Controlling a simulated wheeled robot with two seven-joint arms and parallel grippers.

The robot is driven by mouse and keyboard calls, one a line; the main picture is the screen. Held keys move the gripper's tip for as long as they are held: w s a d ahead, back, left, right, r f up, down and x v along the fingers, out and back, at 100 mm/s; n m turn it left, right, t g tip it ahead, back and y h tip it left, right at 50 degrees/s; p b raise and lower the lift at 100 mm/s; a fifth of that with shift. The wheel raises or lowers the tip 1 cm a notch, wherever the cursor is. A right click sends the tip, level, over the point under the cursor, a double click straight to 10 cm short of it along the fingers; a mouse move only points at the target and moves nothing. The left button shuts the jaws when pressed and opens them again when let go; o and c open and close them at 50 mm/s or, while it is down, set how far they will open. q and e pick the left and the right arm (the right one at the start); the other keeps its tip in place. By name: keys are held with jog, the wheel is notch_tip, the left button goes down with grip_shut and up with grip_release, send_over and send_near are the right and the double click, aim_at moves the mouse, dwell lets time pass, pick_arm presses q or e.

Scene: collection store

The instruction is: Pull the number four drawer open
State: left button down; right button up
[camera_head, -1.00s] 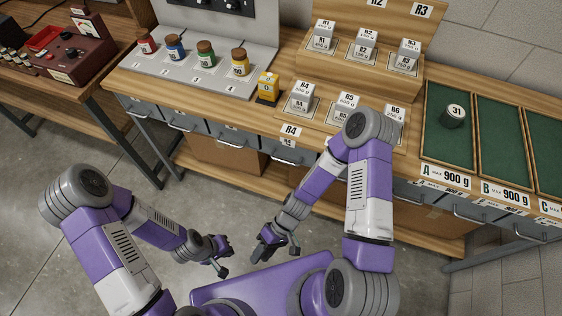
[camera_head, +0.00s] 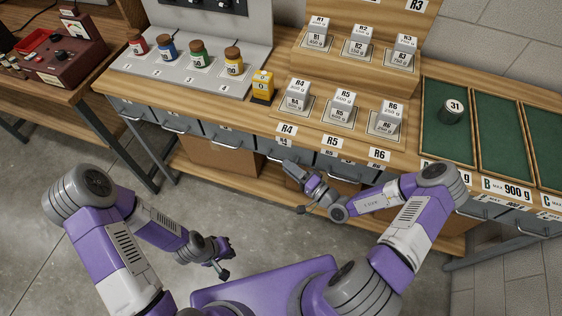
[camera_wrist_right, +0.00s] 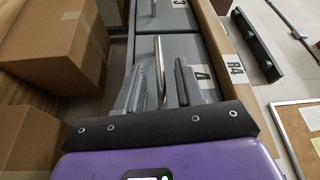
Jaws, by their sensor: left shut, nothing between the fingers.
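The number four drawer (camera_wrist_right: 200,48) is a grey front with a "4" label in the right wrist view. It is closed. Its metal bar handle (camera_wrist_right: 158,52) appears between the two fingers of my right gripper (camera_wrist_right: 160,84), which is open; contact cannot be made out. In the head view the right gripper (camera_head: 290,170) is at the drawer row below the R4 label, close to the drawer's front (camera_head: 270,146). My left gripper (camera_head: 221,260) is shut and empty, low over the floor and away from the bench.
Other closed drawers (camera_head: 226,135) with bar handles run along the bench. Cardboard boxes (camera_wrist_right: 50,40) stand on the shelf below. The floor in front is clear.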

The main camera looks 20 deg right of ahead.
aim_at(280, 161)
jog(key=shift+b+x, duration=0.4)
jog(key=shift+x, duration=1.7)
grip_shut()
